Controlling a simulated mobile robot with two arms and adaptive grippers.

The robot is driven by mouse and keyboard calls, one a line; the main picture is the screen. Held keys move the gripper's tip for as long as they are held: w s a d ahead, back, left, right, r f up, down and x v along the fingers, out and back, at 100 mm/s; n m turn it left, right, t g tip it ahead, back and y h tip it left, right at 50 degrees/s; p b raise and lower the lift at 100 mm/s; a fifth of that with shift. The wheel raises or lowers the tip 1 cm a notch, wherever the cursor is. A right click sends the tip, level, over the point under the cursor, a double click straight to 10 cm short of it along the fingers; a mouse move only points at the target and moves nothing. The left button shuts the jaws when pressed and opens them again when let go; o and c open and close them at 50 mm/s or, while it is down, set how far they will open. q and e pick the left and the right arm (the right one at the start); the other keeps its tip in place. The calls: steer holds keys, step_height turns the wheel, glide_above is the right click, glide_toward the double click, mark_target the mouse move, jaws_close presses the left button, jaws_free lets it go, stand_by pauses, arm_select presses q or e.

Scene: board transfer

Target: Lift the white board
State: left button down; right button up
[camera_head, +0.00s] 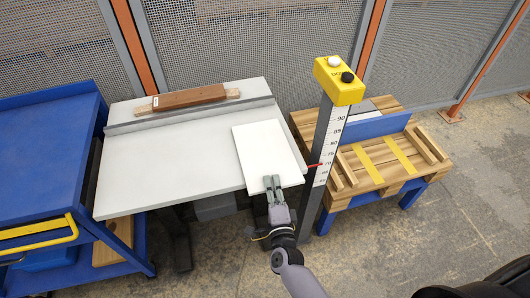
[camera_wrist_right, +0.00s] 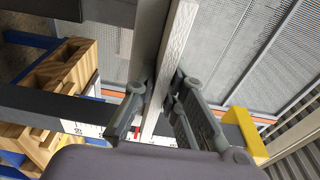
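In the right wrist view the board (camera_wrist_right: 177,45) shows edge-on as a pale strip running between the fingers. My right gripper (camera_head: 272,184) is at the board's front edge, and in the wrist view the gripper (camera_wrist_right: 163,85) has one finger on each side of the strip. Narrow gaps show between fingers and board, so it looks open around it. The fingertips' far contact is partly hidden. My left gripper is not in view.
A measuring post (camera_head: 326,140) with a yellow button box (camera_head: 339,82) stands close right of the board. Beyond it is a wooden pallet stand (camera_head: 385,165). A brown wooden block (camera_head: 189,97) lies at the table's back. A blue cart (camera_head: 45,150) stands left.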

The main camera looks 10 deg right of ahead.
jaws_close()
steer(key=shift+r, duration=0.1)
stand_by(0.3)
